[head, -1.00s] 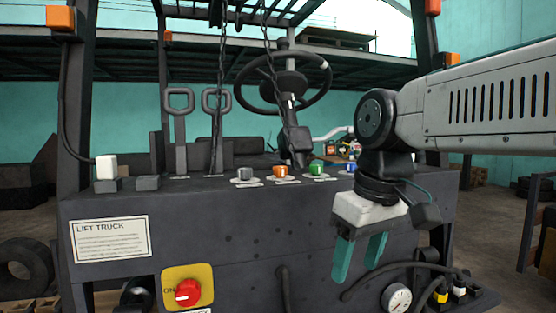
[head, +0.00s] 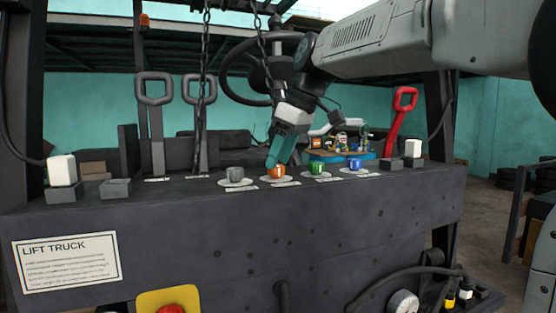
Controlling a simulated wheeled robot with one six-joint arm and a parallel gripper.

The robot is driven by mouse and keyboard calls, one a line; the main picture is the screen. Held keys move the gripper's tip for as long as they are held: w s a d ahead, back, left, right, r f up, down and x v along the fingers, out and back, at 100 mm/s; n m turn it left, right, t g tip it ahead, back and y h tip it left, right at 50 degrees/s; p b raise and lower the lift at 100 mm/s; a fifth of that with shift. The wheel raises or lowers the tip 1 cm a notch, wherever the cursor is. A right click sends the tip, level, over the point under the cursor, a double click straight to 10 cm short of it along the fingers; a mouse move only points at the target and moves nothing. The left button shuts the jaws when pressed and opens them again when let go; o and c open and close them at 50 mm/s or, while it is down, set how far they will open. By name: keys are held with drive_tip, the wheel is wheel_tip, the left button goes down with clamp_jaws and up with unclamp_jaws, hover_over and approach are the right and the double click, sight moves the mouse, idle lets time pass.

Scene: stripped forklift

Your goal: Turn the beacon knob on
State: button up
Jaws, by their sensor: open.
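A row of small knobs sits on round pale plates on top of the dark panel: grey (head: 235,174), orange (head: 275,172), green (head: 317,168) and blue (head: 354,164). The labels beside them are too small to read, so I cannot tell by text which is the beacon knob. My gripper (head: 279,160) points down with its teal fingers right at the orange knob. The jaws are open. The fingers overlap the upper part of the orange knob in this view; whether they touch it or straddle it I cannot tell.
Hanging chains (head: 203,100) and two grey levers (head: 155,120) stand left of the knobs. A red lever (head: 402,115) rises at the right. A white block (head: 62,170) sits at the panel's left end. A yellow plate (head: 150,300) with a red knob is below.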

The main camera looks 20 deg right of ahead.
drive_tip(key=shift+x, duration=0.75)
drive_tip(key=c, duration=1)
drive_tip(key=shift+m, duration=0.3)
drive_tip(key=m+h, duration=0.1)
drive_tip(key=m, duration=0.1)
drive_tip(key=m+t+h, duration=0.1)
drive_tip(key=m, duration=0.2)
drive_tip(key=shift+s+a, duration=0.1)
drive_tip(key=shift+a, duration=0.1)
drive_tip(key=m+h, duration=0.1)
drive_tip(key=m, duration=0.2)
drive_tip(key=m+h, duration=0.1)
drive_tip(key=m, duration=0.2)
drive_tip(key=shift+a+r, duration=0.1)
drive_tip(key=shift+a, duration=0.05)
drive_tip(key=shift+m, duration=0.3)
